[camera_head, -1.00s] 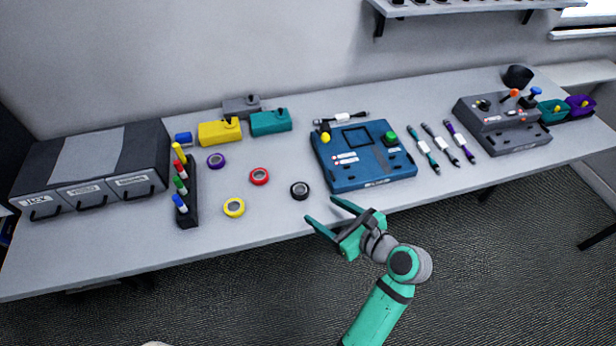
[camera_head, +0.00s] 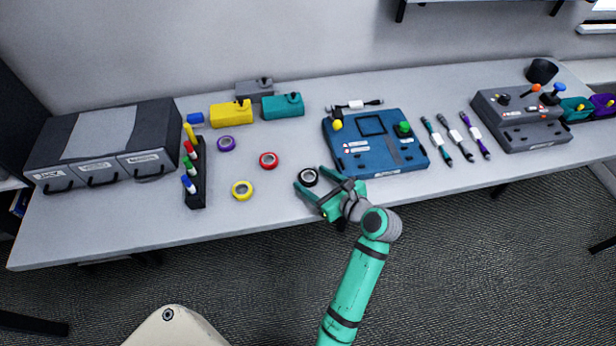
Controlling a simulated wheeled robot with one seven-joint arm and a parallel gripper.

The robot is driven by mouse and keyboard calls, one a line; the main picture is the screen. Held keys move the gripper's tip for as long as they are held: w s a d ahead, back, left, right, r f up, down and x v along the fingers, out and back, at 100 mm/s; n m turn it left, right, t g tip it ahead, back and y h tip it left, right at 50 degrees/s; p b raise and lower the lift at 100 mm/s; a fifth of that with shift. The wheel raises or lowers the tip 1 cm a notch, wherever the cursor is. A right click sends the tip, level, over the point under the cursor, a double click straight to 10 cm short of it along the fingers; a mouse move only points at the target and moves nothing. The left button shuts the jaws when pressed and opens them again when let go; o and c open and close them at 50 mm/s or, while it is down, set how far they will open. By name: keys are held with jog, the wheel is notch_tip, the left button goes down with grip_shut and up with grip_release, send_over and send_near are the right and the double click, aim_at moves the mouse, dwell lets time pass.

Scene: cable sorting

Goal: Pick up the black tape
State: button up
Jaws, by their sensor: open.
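My gripper (camera_head: 309,178) is open at the table's front edge. Its green fingers reach toward the tape, one on its left and near side, one on its right.
Red (camera_head: 269,154), yellow (camera_head: 242,182) and purple (camera_head: 226,138) tapes lie to the left on the grey table (camera_head: 120,220). The blue device (camera_head: 375,165) stands close on the right. A marker rack (camera_head: 196,195) and a drawer unit (camera_head: 80,130) stand at the left.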

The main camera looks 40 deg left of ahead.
jog(key=shift+w+a+f, duration=0.1)
jog(key=shift+a+f, duration=0.1)
jog(key=shift+a, duration=0.15)
jog(key=c, duration=1.1)
jog(key=shift+w+r, duration=0.1)
jog(key=shift+w, duration=0.05)
